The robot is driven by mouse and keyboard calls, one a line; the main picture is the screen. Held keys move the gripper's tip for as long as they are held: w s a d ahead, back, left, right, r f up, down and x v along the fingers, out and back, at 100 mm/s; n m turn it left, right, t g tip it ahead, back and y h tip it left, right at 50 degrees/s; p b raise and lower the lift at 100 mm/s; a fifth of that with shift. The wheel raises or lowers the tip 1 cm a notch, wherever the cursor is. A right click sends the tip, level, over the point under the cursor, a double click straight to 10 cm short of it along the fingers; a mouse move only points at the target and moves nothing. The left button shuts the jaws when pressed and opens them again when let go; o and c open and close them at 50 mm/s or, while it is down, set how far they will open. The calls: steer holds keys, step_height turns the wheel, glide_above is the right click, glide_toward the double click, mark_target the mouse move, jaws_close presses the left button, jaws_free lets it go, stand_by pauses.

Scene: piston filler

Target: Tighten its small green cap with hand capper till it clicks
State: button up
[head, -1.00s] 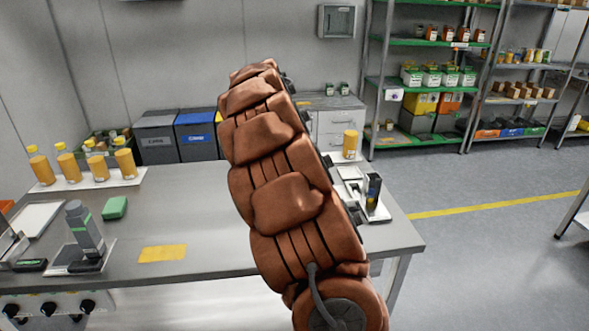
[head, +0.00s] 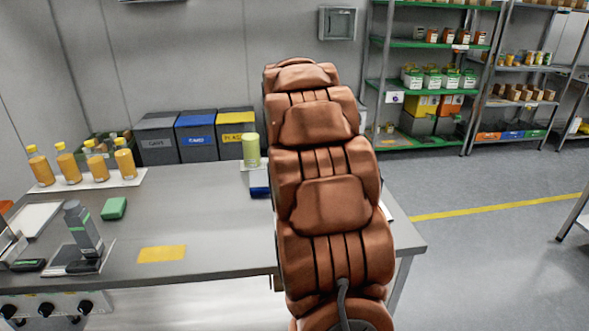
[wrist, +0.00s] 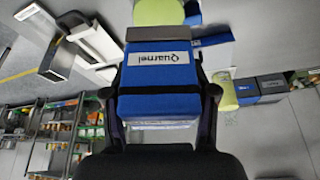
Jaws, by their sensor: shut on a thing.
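In the wrist view my gripper (wrist: 160,108) is shut on a blue block (wrist: 158,96) with a grey end and a white label; it may be the hand capper, but I cannot be sure. The grey end points toward a yellow-green cylinder (wrist: 158,12) cut off by the top edge. Whether they touch is unclear. In the head view a pale yellow-green cylinder (head: 251,150) stands at the back of the table, with a blue thing (head: 260,182) just below it in the picture. My arm hides the gripper there. No small green cap can be made out.
Several orange bottles (head: 95,165) stand on a white tray at the back left. A grey device (head: 83,230) on a stand, a green block (head: 114,208) and a yellow mat (head: 161,253) are on the table (head: 205,220). Bins (head: 197,138) stand behind.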

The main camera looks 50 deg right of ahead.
steer(key=n+t+y, duration=0.1)
steer(key=n, duration=0.3)
steer(key=shift+w+a, duration=0.1)
steer(key=n+y, duration=0.1)
steer(key=n, duration=0.2)
steer(key=shift+n+t, duration=0.3)
steer(key=shift+n, duration=0.1)
steer(key=shift+f+b, duration=0.2)
steer(key=shift+b, duration=0.35)
stand_by(0.3)
steer(key=shift+m+b, duration=0.35)
steer(key=shift+m, duration=0.05)
steer(key=shift+d+m+g+h+b, duration=0.1)
steer(key=shift+m+g+h+b, duration=0.25)
steer(key=shift+m+b, duration=0.85)
steer(key=shift+d+m+g+h+b, duration=0.15)
steer(key=shift+m+h+b, duration=0.45)
steer(key=shift+m, duration=1.6)
steer(key=shift+g+b, duration=0.3)
